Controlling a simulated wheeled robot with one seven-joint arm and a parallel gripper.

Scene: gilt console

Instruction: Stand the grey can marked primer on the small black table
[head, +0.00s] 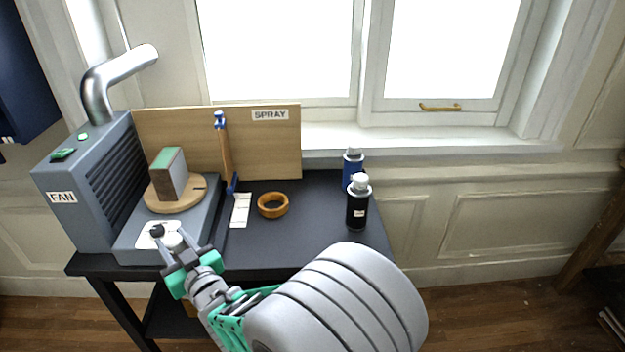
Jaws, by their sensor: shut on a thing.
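My gripper (184,252) is at the lower left, over the front of the fan unit's base. It is shut on a small pale grey thing with a whitish top (174,240). This looks like the grey can, but its body is mostly hidden and no marking can be read. The black table (315,215) fills the middle of the head view. My arm covers part of its front edge. No other grey can is in view.
A black can (357,207) and a blue can (350,174) stand at the table's right. The grey fan (88,185) fills the left. Bare tabletop lies between ring and cans.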

